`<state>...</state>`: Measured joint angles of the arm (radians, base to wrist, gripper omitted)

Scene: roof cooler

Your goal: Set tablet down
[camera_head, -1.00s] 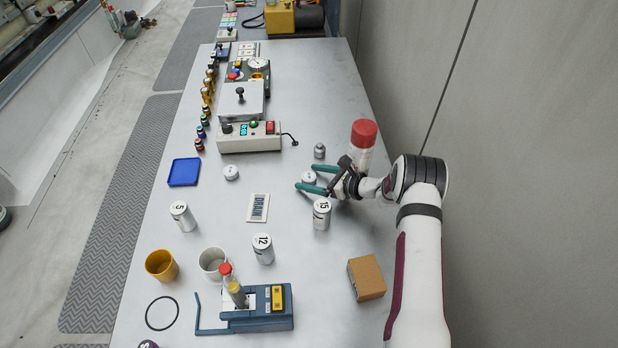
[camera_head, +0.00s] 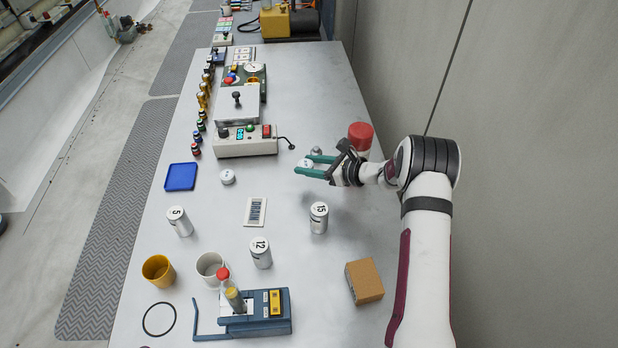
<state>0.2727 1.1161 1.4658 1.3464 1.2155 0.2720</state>
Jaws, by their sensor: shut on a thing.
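My gripper (camera_head: 308,166) has green fingers and is shut on a small white round piece (camera_head: 304,163), which looks like the tablet. The piece sits between the fingertips, mostly hidden by them, and appears held above the grey table. A similar white round piece (camera_head: 228,177) stands on the table to the left, apart from my gripper.
A red-lidded bottle (camera_head: 360,138) and a small grey weight (camera_head: 316,151) are close behind my gripper. Can 15 (camera_head: 319,218) stands in front. A blue tray (camera_head: 181,177), a DRAIN plate (camera_head: 255,212) and a control box (camera_head: 246,143) lie left. Bare table lies between.

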